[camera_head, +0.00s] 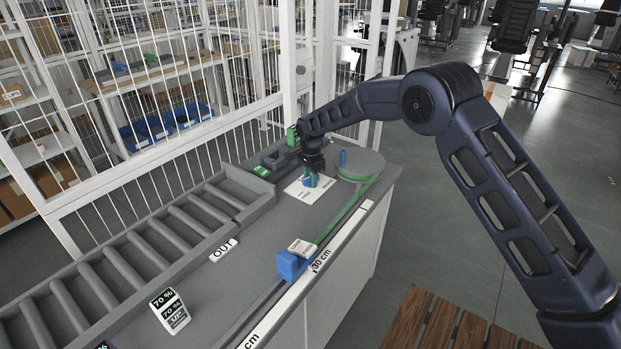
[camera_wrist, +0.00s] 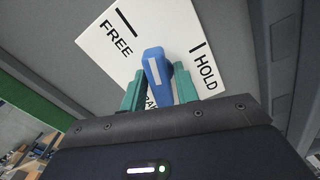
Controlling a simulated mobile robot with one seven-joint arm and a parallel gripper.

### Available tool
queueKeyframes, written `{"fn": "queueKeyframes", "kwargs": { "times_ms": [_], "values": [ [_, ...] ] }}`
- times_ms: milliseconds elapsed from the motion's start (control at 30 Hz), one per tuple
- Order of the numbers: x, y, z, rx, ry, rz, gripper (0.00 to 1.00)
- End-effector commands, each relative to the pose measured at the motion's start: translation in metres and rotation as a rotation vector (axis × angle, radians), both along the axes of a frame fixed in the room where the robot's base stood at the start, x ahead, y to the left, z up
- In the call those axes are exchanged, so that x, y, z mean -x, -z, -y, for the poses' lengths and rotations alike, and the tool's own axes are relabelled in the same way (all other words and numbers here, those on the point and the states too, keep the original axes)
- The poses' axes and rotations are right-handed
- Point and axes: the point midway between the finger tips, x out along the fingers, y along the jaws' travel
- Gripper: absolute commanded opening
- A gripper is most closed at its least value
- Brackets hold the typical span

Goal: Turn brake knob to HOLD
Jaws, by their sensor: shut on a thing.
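The blue brake knob (camera_wrist: 157,69) with a white pointer line stands on a white plate (camera_wrist: 106,52) marked FREE and HOLD in the wrist view. Its pointer end lies between the two marks, off the HOLD line. A third label on the plate is mostly hidden by the fingers. My gripper (camera_wrist: 158,84) has its green fingers on either side of the knob and is shut on it. In the head view the knob (camera_head: 309,182) and plate (camera_head: 300,192) show below my gripper (camera_head: 312,176), partly covered by it.
A grey roller conveyor (camera_head: 150,245) runs along the left of the bench. A blue block (camera_head: 292,265) sits on the rail by the 30 cm scale (camera_head: 340,240). A round disc (camera_head: 360,165) lies right of the plate. A white mesh fence (camera_head: 180,150) stands behind.

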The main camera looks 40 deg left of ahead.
Motion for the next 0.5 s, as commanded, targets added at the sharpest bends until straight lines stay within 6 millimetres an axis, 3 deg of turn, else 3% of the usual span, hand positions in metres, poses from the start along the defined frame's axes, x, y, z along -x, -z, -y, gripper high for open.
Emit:
{"fn": "queueKeyframes", "kwargs": {
  "times_ms": [200, 500],
  "values": [
    [0.0002, 0.0000, -0.0001, 0.000, 0.194, 0.001, 0.18],
    [-0.0005, -0.0001, 0.0001, 0.000, 0.223, 0.000, 0.18]
  ]
}}
